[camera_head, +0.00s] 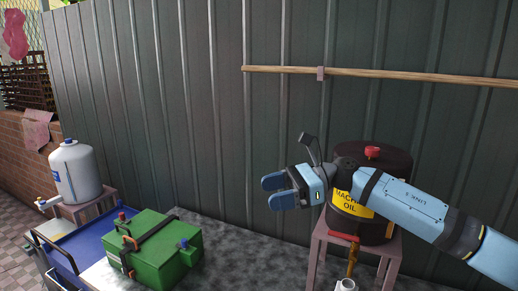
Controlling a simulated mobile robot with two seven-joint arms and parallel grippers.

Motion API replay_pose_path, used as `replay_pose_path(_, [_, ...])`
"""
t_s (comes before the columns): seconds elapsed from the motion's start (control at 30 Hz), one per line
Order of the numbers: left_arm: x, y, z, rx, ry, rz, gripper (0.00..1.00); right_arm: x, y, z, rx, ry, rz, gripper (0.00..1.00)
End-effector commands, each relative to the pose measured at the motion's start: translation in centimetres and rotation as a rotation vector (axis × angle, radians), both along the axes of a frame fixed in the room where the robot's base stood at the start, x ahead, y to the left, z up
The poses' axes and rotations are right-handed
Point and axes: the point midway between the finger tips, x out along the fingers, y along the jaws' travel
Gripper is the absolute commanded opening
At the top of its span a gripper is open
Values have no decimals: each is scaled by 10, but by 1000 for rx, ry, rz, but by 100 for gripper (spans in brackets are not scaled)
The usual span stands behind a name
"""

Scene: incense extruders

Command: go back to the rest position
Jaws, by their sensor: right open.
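My right gripper (273,192) is open and empty, held in the air left of a dark drum (392,156). Its blue arm comes in from the right and passes in front of the drum, hiding part of it. The drum has a yellow "machine oil" label and a red cap, and stands on a pinkish stool (389,257). My left gripper is not in view.
A green box (170,245) with dark straps sits at lower left beside a blue tray (80,245). A white jug (76,172) with a tap stands behind them. A corrugated metal wall (190,100) with a wooden pole (420,77) closes the back.

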Motion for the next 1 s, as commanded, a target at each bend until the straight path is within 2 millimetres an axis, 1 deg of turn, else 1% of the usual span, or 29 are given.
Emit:
replay_pose_path(0.03, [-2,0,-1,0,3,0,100,-11,16,-8,91,101,-46,67])
replay_pose_path(0.1, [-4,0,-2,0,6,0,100,-19,30,-11,216,251,-125,67])
replay_pose_path(0.17, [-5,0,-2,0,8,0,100,-25,36,-14,322,390,-197,67])
replay_pose_path(0.27, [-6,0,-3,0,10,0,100,-30,36,-20,491,636,-316,67])
replay_pose_path(0.37, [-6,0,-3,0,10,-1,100,-33,25,-33,654,898,-438,67])
replay_pose_path(0.47, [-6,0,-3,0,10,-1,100,-36,5,-54,811,1169,-564,67])
replay_pose_path(0.53, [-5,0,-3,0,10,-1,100,-40,-14,-73,918,1362,-653,67])
replay_pose_path(0.67, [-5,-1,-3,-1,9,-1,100,-56,-55,-122,1113,1718,-833,67])
replay_pose_path(0.7, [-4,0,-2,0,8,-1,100,-65,-68,-138,1173,1825,-891,67])
replay_pose_path(0.77, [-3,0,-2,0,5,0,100,-81,-89,-164,1263,1983,-982,67])
replay_pose_path(0.8, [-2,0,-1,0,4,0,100,-94,-102,-183,1324,2084,-1046,67])
replay_pose_path(0.87, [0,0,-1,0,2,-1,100,-117,-123,-210,1417,2232,-1147,67])
replay_pose_path(0.9, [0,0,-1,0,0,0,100,-135,-136,-227,1481,2324,-1219,67])
replay_pose_path(0.93, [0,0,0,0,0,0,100,-149,-145,-239,1525,2391,-1273,67])
replay_pose_path(0.97, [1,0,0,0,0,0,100,-163,-153,-251,-1515,-2365,1281,67])
replay_pose_path(1.0, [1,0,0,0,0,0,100,-181,-163,-263,-1467,-2272,1257,67])
